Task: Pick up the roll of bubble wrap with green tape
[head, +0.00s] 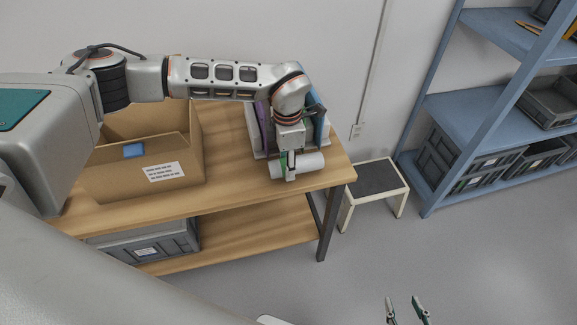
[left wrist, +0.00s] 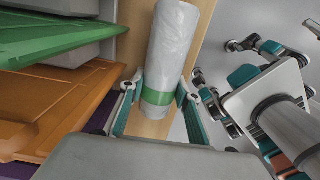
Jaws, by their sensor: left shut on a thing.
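The roll of bubble wrap (head: 311,162) is whitish, with a band of green tape. In the head view it lies level over the right end of the wooden table, in front of the upright files. My left gripper (head: 289,168) points down and is shut on the roll. The left wrist view shows the roll (left wrist: 172,45) between the two fingers of my left gripper (left wrist: 160,88), close to the green tape (left wrist: 158,97). I cannot tell whether the roll touches the tabletop. My right gripper (head: 404,302) is open and empty at the bottom, over the floor.
An open cardboard box (head: 190,150) with a blue item (head: 133,150) stands on the wooden table (head: 235,195). Upright files (head: 262,125) stand in a white holder behind my gripper. A step stool (head: 378,178) and blue shelves (head: 465,110) with grey crates are to the right.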

